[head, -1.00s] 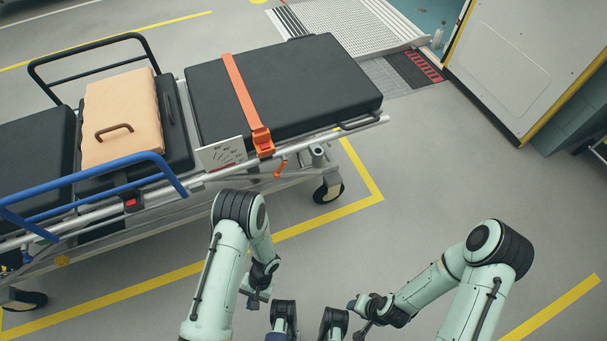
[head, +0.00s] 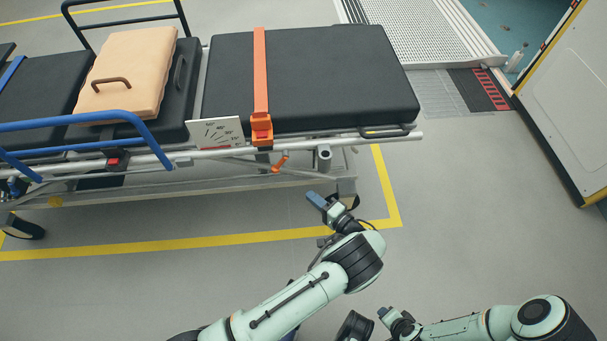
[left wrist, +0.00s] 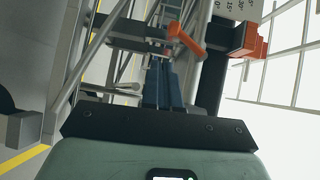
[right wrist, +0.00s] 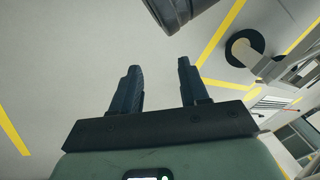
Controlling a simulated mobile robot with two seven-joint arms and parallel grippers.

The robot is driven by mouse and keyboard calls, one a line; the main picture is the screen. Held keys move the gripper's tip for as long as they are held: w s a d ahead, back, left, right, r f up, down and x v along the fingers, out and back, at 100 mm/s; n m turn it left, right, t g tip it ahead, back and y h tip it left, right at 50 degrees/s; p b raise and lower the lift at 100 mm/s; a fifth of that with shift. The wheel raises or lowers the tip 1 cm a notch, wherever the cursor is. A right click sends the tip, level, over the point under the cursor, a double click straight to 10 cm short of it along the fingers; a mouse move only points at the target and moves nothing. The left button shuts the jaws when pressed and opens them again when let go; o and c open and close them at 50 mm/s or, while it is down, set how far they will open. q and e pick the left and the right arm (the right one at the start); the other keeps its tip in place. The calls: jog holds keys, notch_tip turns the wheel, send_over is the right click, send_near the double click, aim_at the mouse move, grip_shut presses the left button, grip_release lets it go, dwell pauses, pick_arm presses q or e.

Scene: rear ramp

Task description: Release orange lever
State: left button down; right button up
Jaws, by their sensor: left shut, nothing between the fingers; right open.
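The small orange lever (head: 280,163) sticks out under the near side rail of the stretcher (head: 408,137). It also shows in the left wrist view (left wrist: 184,40), just beyond my left fingertips and slightly to their right. My left gripper (head: 317,200) is shut and empty, below and right of the lever in the head view, with a gap between them. In the left wrist view its fingers (left wrist: 161,66) are together and point toward the stretcher frame. My right gripper (right wrist: 158,72) is open and empty over bare floor, away from the stretcher.
An orange strap with a buckle (head: 262,130) crosses the black mattress (head: 335,80) above the lever. A white angle scale (head: 217,132) and blue side rail (head: 125,118) are to the left. A ramp (head: 425,35) and white cabinet (head: 570,90) stand behind right. The near floor is clear.

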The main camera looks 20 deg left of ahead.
pick_arm(q)
jog(key=shift+w+d+r+t, duration=0.5)
jog(key=shift+w+d+r, duration=0.25)
jog(key=shift+d, duration=0.25)
pick_arm(e)
jog(key=shift+w+d+f, duration=0.2)
jog(key=shift+w+d, duration=0.15)
jog(key=shift+w, duration=0.05)
pick_arm(q)
jog(key=shift+f, duration=0.1)
jog(key=b, duration=0.2)
send_near(280, 164)
jog(key=w+a+f, duration=0.2)
jog(key=w+f, duration=0.3)
jog(key=a, duration=0.1)
jog(key=s+a, duration=0.1)
jog(key=a, duration=0.2)
jog(key=shift+s+a, duration=0.15)
jog(key=shift+s, duration=0.15)
pick_arm(e)
jog(key=s+f, duration=0.2)
jog(key=shift+s+d+f+g, duration=0.2)
jog(key=shift+s+f+g, duration=0.15)
jog(key=shift+g, duration=0.05)
